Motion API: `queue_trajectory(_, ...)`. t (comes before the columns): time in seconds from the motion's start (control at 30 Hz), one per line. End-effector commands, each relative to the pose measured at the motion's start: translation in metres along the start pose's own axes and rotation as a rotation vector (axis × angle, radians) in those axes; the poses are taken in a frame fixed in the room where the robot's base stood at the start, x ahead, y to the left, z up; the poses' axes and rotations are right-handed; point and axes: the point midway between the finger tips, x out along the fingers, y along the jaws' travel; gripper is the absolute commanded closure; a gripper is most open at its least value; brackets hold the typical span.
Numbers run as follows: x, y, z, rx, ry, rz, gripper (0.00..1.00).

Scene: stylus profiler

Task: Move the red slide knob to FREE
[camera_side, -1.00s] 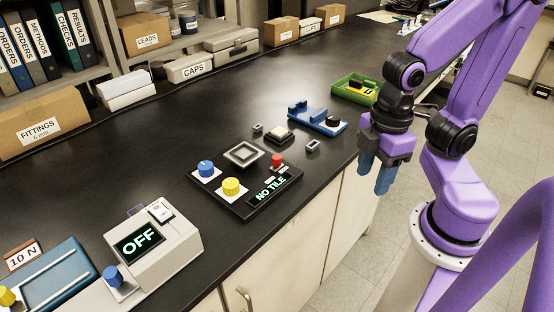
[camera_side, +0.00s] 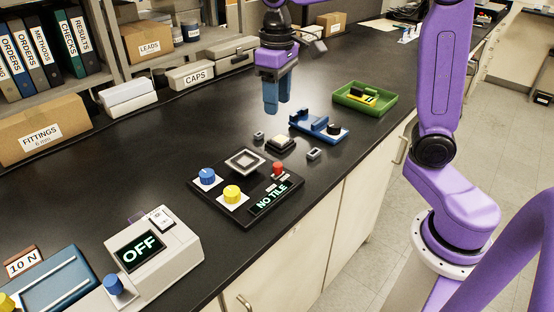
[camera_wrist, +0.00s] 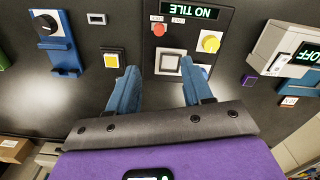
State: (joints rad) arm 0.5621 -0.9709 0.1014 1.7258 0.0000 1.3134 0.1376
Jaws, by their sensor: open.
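The red slide knob (camera_side: 278,168) stands at the back right of the black panel (camera_side: 232,207), behind its "NO TILE" display (camera_side: 270,198). In the wrist view the red knob (camera_wrist: 159,29) is near the top middle, beside two small labels that I cannot read for certain. My gripper (camera_side: 278,110) is up in the air over the bench, beyond the panel and apart from the knob. In the wrist view its blue fingers (camera_wrist: 160,76) are spread with nothing between them. The knob lies ahead of the fingertips there.
The panel also bears a blue knob (camera_side: 207,172), a yellow knob (camera_side: 232,193) and a square frame (camera_side: 245,160). Near it are a blue fixture (camera_side: 318,126), a yellow-topped block (camera_side: 281,143) and a green tray (camera_side: 365,99). An "OFF" unit (camera_side: 155,244) stands at front left.

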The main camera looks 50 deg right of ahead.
Motion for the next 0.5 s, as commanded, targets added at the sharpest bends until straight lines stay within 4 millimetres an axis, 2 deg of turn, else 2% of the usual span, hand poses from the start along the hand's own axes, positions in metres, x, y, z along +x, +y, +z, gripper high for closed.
queue_trajectory(0.17, 0.008, 0.003, -0.002, 0.011, -0.005, 0.001, 0.50)
queue_trajectory(0.5, 0.066, 0.002, -0.001, 0.010, -0.008, 0.001, 0.50)
